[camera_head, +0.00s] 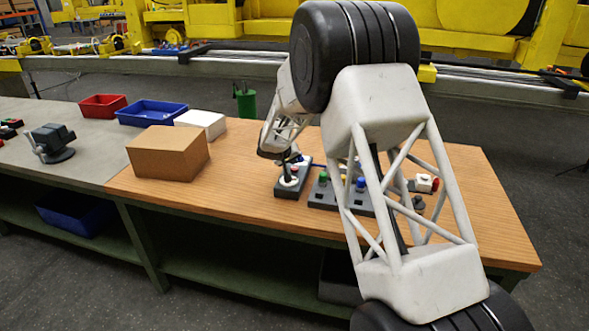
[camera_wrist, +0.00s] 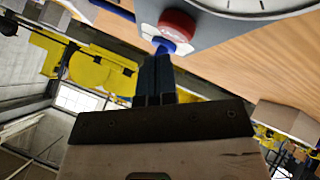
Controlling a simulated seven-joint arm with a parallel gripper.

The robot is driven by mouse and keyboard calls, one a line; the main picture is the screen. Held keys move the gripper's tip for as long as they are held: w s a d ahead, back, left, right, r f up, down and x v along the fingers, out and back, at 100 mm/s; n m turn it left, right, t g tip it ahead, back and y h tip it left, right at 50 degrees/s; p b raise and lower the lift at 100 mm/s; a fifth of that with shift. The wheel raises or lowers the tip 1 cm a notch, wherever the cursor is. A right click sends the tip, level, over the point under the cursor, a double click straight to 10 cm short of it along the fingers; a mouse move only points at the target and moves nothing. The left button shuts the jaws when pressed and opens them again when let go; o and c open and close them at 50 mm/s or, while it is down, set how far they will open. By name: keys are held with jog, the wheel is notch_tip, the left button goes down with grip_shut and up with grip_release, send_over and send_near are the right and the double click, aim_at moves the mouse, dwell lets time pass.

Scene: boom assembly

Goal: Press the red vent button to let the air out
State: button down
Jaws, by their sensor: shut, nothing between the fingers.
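The red vent button (camera_wrist: 177,25) is a round red cap with lettering on it, on a grey box (camera_wrist: 215,22) in the wrist view. A small blue part (camera_wrist: 165,45) lies next to it. My gripper (camera_wrist: 158,57) is shut and empty, with its fingertips close to the blue part and the red button. I cannot tell whether they touch. In the head view my gripper (camera_head: 289,158) is above a small dark box (camera_head: 291,184) with a white disc and a bit of red on top. Its tips are too small to make out there.
A dark board with green and blue knobs (camera_head: 361,184) is right of the box. A cardboard box (camera_head: 168,153) stands left on the wooden bench (camera_head: 230,190). A dial gauge (camera_wrist: 265,5) sits near the button.

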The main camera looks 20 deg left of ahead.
aim_at(293, 168)
jog(key=shift+f, duration=0.85)
dwell(1.1)
jog(key=shift+r, duration=0.95)
jog(key=shift+r, duration=0.1)
jog(key=shift+r, duration=2.35)
